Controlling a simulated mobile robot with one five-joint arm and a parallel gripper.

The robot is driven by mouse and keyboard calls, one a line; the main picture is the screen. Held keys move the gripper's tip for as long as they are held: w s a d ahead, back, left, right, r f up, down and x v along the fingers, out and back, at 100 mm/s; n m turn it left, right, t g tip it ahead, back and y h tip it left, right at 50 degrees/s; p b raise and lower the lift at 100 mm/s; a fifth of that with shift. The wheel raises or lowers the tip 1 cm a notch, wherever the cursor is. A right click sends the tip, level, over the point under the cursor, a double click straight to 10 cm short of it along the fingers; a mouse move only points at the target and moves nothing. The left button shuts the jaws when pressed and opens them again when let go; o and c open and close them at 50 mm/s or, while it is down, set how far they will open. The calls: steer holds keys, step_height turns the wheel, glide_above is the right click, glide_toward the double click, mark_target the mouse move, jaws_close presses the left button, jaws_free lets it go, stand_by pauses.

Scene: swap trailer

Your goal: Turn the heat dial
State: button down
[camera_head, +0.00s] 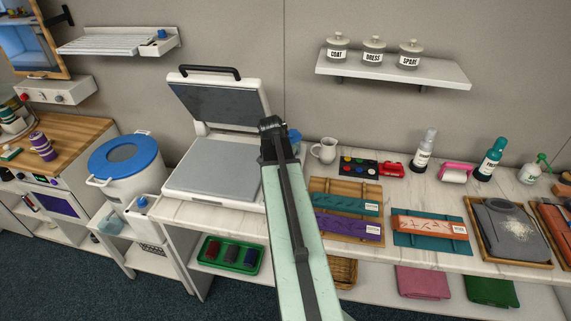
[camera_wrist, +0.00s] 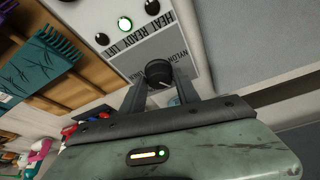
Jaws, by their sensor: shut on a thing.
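The heat dial (camera_wrist: 158,70) is a round black knob on the pale control panel (camera_wrist: 118,12) in the wrist view. My gripper (camera_wrist: 161,88) is shut on it, with one dark finger on each side. A printed label next to the dial reads NYLON; other lettering there is partly covered. My arm hides the dial and my fingertips there.
Right of my arm, the counter (camera_head: 310,171) holds a white jug (camera_head: 324,150), a paint palette (camera_head: 359,167), bottles and trays with cloths. A shelf with three jars (camera_head: 374,51) hangs above. A white drum with a blue lid (camera_head: 126,161) stands left of the press.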

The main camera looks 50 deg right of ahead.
steer(key=shift+a, duration=0.2)
steer(key=c, duration=0.9)
jaws_free()
steer(key=shift+w, duration=0.1)
steer(key=p+v, duration=0.7)
steer(key=shift+r, duration=0.4)
